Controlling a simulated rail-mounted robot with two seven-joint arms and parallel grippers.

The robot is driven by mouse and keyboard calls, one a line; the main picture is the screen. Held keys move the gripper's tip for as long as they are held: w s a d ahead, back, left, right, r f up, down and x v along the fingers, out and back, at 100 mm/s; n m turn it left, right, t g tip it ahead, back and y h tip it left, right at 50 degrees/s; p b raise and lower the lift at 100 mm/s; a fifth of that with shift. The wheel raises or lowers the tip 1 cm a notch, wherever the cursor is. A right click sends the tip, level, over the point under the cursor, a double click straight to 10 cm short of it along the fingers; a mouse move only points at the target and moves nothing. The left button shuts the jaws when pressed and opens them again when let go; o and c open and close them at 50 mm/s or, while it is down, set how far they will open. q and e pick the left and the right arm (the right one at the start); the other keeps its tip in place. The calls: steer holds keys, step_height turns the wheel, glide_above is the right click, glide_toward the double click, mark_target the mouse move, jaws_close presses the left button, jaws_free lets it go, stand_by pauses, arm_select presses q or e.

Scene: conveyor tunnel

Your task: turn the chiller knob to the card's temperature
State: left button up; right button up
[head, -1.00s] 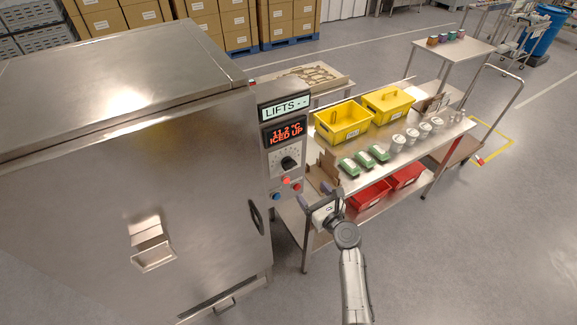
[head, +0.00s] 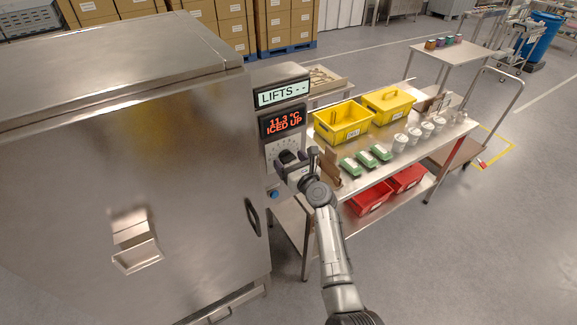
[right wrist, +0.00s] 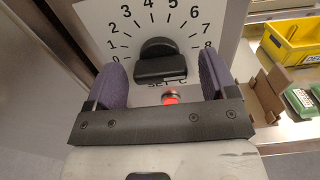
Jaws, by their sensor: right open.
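The chiller knob (head: 285,157) is black and sits on the control panel, partly behind my right gripper in the head view. In the right wrist view the knob (right wrist: 160,62) sits in the middle of a white dial (right wrist: 190,17) numbered 0 to 8. I cannot tell which number it points at. My right gripper (right wrist: 160,72) is open, its two purple fingers on either side of the knob with gaps showing. I cannot tell how deep they reach. The red display (head: 284,121) reads 11.3 °C ICED UP. No readable temperature card shows. My left gripper is not in view.
Below the knob are a red button (right wrist: 170,97) and a blue button (head: 274,194). A sign above reads LIFTS - -. The steel door (head: 120,170) fills the left. A bench right of the panel holds yellow bins (head: 342,123), green packs, white tubs and a cardboard stand (head: 329,167).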

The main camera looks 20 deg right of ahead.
steer(key=shift+w+a+b, duration=0.1)
steer(key=shift+w+b, duration=0.2)
steer(key=shift+w, duration=0.3)
steer(key=shift+c, duration=0.2)
steer(key=c, duration=0.9)
